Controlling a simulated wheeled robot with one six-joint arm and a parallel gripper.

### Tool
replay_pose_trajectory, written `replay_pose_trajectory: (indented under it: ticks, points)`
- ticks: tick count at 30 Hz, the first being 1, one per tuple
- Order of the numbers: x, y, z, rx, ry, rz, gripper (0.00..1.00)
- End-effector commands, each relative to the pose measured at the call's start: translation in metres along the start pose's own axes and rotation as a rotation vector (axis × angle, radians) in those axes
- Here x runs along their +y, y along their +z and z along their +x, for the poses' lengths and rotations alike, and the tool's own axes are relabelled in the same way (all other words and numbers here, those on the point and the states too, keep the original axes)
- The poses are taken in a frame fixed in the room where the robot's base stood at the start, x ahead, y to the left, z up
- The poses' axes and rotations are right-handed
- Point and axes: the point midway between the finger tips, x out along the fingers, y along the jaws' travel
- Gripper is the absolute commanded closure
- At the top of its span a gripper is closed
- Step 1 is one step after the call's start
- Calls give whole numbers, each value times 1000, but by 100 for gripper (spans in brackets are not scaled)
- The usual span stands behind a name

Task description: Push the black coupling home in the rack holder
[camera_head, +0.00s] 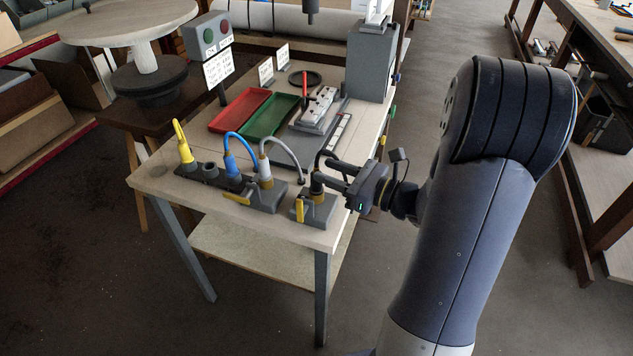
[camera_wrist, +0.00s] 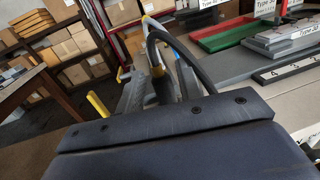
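The black coupling (camera_head: 318,186) with its black cable stands upright at the table's front right corner, in a small grey holder block (camera_head: 318,212) with a yellow lever (camera_head: 299,209). My gripper (camera_head: 325,173) reaches in from the right, with its fingertips at the coupling. The fingers stand apart, but I cannot tell whether they touch it. How deep the coupling sits is not clear.
Behind are a red tray (camera_head: 240,108), a green tray (camera_head: 270,115) and a grey pillar (camera_head: 371,65).

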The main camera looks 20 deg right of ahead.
Motion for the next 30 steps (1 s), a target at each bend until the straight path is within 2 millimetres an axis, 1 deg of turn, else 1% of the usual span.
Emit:
replay_pose_trajectory:
  ticks: [1,3,7,11,17,20,30]
  points:
    - [3,2,8,-1,6,-1,65]
    - [6,4,17,0,5,0,65]
    - [5,3,31,0,4,0,65]
    - [4,3,36,0,1,0,65]
    - [4,3,37,0,0,0,65]
    - [4,3,37,0,0,0,72]
    - [4,3,36,0,1,0,100]
